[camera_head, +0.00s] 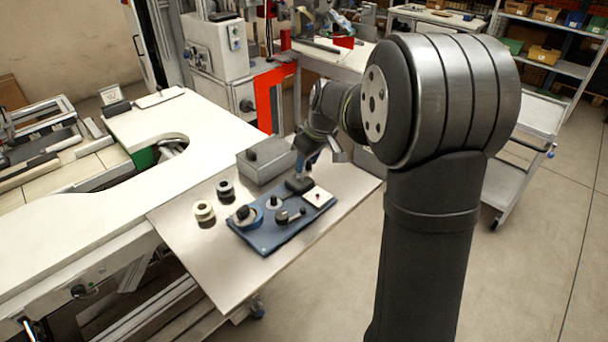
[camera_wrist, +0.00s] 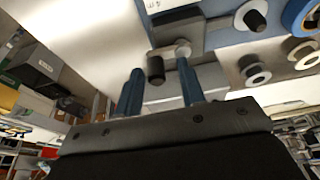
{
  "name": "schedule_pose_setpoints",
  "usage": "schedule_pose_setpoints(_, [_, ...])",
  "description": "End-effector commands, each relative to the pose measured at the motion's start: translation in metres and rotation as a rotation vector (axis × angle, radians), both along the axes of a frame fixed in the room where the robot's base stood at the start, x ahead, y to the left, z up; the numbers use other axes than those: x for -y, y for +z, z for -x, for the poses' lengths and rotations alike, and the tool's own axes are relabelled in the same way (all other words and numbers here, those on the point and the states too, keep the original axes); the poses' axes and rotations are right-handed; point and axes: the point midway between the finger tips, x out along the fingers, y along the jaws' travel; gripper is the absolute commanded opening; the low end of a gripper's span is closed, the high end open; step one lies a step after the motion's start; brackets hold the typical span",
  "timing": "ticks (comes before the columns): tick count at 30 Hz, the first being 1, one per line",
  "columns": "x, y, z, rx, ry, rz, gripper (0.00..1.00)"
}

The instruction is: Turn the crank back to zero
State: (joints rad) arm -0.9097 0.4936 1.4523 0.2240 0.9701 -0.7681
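The crank is on a dark block (camera_head: 299,184) at the back edge of the blue board (camera_head: 265,240). In the wrist view its grey arm (camera_wrist: 182,47) sits on the block's face, with a black handle (camera_wrist: 155,70) at the arm's end. My gripper (camera_head: 303,170) is over the block, pointing down at it. In the wrist view my two blue fingers (camera_wrist: 160,67) are apart, with the handle showing between their tips. I cannot tell whether a finger touches it. The crank is too small to make out in the head view.
A grey box (camera_head: 270,165) stands close behind.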

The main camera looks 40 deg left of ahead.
Motion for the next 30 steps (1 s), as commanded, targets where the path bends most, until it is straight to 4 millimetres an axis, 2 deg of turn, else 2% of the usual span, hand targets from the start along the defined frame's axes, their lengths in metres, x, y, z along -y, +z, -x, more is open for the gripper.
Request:
schedule_pose_setpoints(13, [0.0,0.004,-0.001,0.003,-0.001,-0.001,0.36])
schedule_pose_setpoints(30, [0.0,0.059,-0.002,0.003,-0.001,-0.002,0.36])
